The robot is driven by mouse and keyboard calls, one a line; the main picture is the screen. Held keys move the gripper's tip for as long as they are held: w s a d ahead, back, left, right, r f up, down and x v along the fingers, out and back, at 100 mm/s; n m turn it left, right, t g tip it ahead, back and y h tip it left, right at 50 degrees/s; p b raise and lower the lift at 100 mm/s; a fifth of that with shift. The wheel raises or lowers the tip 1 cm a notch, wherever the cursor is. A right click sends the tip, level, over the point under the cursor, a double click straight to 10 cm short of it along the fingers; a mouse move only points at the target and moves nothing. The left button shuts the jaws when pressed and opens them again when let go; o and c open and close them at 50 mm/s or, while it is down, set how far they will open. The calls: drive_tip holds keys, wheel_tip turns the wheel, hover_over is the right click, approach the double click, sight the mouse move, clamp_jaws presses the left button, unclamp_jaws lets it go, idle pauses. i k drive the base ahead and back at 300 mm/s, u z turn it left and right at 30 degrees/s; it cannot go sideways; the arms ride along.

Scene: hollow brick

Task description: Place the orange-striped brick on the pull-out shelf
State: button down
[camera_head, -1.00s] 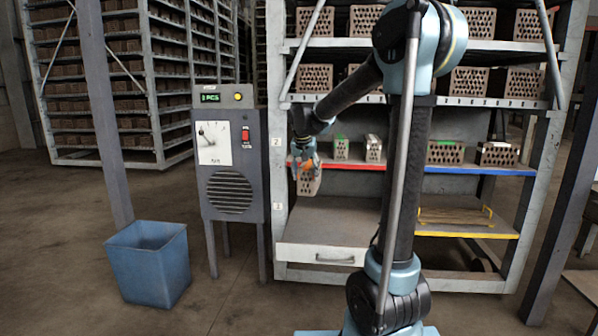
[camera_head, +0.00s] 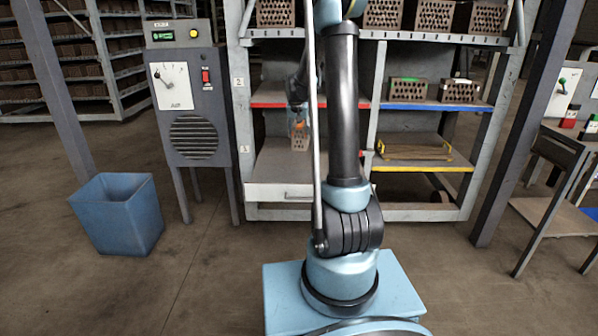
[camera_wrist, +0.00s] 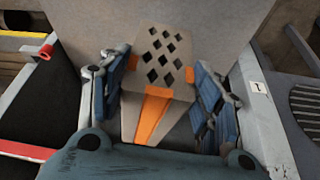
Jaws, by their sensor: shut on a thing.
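The orange-striped brick (camera_wrist: 160,62) is between the blue fingers of my gripper (camera_wrist: 165,92) in the wrist view, with an orange stripe and diamond-shaped holes showing. My gripper is shut on it. In the head view the brick (camera_head: 300,143) hangs from my gripper (camera_head: 299,126), above the pull-out shelf (camera_head: 270,172). The shelf is the grey low drawer board with a handle, extended at the lower left of the rack. Its bare surface also shows behind the brick in the wrist view (camera_wrist: 225,22). I cannot tell whether the brick touches it.
A red-edged shelf (camera_head: 268,103) is above the pull-out shelf. A yellow-edged shelf with a wooden board (camera_head: 415,153) is to the right. A grey control cabinet (camera_head: 190,100) and a blue bin (camera_head: 118,213) stand to the left.

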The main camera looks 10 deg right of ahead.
sight(294, 174)
drive_tip(key=u, duration=0.8)
drive_tip(key=k, duration=0.75)
drive_tip(key=z, duration=1.05)
drive_tip(key=i, duration=1)
